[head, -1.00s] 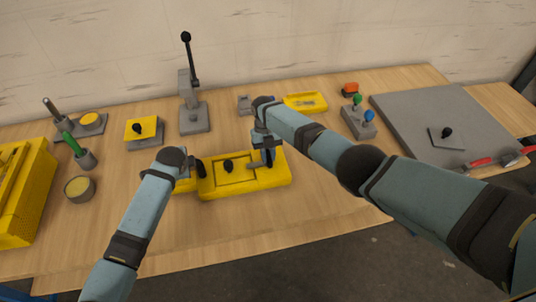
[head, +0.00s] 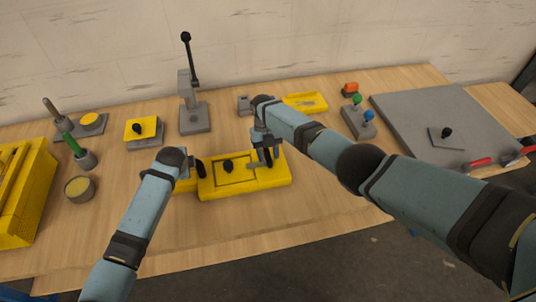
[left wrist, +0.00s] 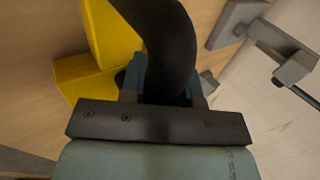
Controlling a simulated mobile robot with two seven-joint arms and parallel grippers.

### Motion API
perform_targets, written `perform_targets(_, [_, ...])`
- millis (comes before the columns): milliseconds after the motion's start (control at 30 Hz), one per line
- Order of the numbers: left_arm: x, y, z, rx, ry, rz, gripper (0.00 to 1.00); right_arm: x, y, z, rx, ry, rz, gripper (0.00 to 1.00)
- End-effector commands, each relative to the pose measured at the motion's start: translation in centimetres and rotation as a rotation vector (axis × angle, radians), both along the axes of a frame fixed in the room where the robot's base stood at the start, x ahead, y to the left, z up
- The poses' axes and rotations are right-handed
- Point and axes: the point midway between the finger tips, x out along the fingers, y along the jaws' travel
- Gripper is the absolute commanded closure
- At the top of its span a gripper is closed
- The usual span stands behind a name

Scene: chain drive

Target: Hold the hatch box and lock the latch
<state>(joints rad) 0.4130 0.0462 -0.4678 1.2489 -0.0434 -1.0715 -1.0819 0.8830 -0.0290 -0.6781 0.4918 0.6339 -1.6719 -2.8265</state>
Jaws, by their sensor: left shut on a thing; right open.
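The yellow hatch box (head: 215,186) stands near the table's front middle, with a flat hatch panel and a black knob (head: 228,166) on top. My left gripper (head: 191,172) is at its left end, shut on the black handle (head: 201,168). In the left wrist view the curved black handle (left wrist: 165,45) passes between the fingers, and part of the yellow box (left wrist: 110,35) shows beside it. My right gripper (head: 266,158) is open over the box's right end, pointing down at the latch area. The latch is largely hidden by the fingers, so its position cannot be told.
A grey lever press (head: 194,118) stands behind the box. A yellow tray (head: 305,102) and a grey block with coloured knobs (head: 358,120) are at back right. A large grey plate (head: 420,110) lies at right. The table in front of the box is clear.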

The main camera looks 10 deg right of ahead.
Motion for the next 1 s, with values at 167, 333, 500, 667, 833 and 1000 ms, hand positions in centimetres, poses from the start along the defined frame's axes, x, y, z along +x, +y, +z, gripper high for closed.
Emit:
perform_targets(167, [0.0,0.0,0.0,0.0,0.001,0.0,1.0,1.3,0.0,2.9,0.001,-0.005,0.0,0.55])
perform_targets(333, [0.0,0.0,0.0,0.0,0.001,0.0,1.0,2.7,0.0,6.3,0.0,-0.004,0.0,0.55])
perform_targets(500, [0.0,0.0,-0.1,0.0,0.001,0.0,1.0,3.8,0.0,9.1,0.001,-0.004,0.0,0.55])
perform_targets(667, [0.0,0.0,-0.1,0.0,0.001,0.0,1.0,4.3,0.0,10.3,0.0,-0.001,0.0,0.55])
perform_targets(833, [0.0,0.0,-0.1,0.0,0.001,0.0,1.0,4.4,0.0,10.7,0.0,-0.001,0.0,0.55])
perform_targets(1000, [0.0,0.0,0.0,0.0,0.001,0.0,1.0,4.4,0.0,10.6,0.0,-0.001,0.0,0.55])
